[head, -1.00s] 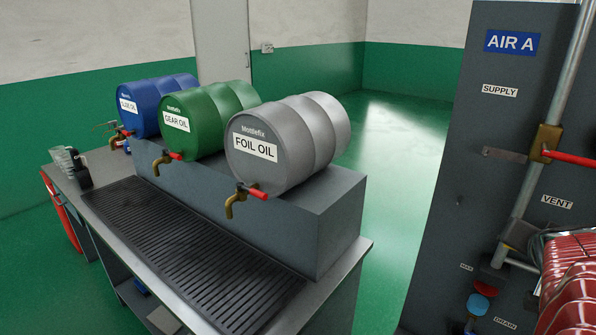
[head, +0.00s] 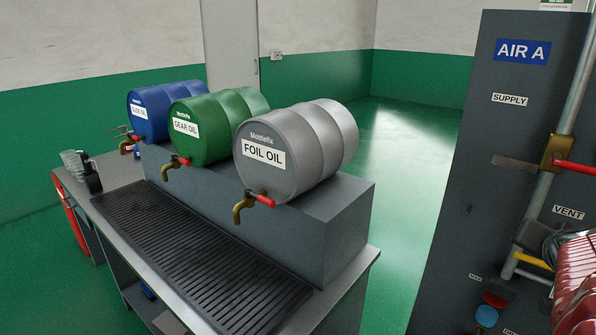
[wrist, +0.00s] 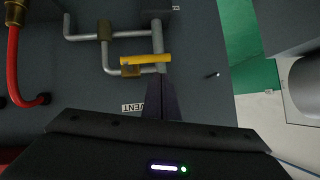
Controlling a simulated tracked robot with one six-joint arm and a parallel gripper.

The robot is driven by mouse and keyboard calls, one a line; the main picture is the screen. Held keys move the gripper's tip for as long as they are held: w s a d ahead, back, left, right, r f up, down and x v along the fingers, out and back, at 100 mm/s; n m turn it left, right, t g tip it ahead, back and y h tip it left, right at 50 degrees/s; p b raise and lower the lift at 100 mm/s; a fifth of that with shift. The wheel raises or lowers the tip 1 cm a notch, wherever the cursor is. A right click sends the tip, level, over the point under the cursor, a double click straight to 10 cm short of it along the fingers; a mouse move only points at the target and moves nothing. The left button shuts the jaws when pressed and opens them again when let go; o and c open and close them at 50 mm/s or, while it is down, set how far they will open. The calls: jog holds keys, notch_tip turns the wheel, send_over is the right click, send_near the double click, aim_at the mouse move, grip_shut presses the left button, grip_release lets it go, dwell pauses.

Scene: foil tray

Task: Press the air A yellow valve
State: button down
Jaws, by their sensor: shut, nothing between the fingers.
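The yellow valve lever (wrist: 146,59) lies crosswise in the wrist view on a brass valve body (wrist: 131,71), with grey pipe around it. My gripper (wrist: 158,80) is shut and empty, its dark fingers pointing up the picture. Its tips are just below the right end of the lever; I cannot tell if they touch it. In the head view the yellow lever (head: 533,261) shows at the lower right, below the VENT label (head: 568,212), partly crowded by dark parts and red hose. I cannot make out my gripper clearly there.
The dark AIR A panel (head: 480,120) also carries a SUPPLY valve with a red lever (head: 576,168). A coiled red hose (head: 578,280) hangs at the lower right.

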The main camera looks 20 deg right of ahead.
notch_tip(320, 180, up, 8)
dwell(0.4)
jog(key=shift+f, duration=0.1)
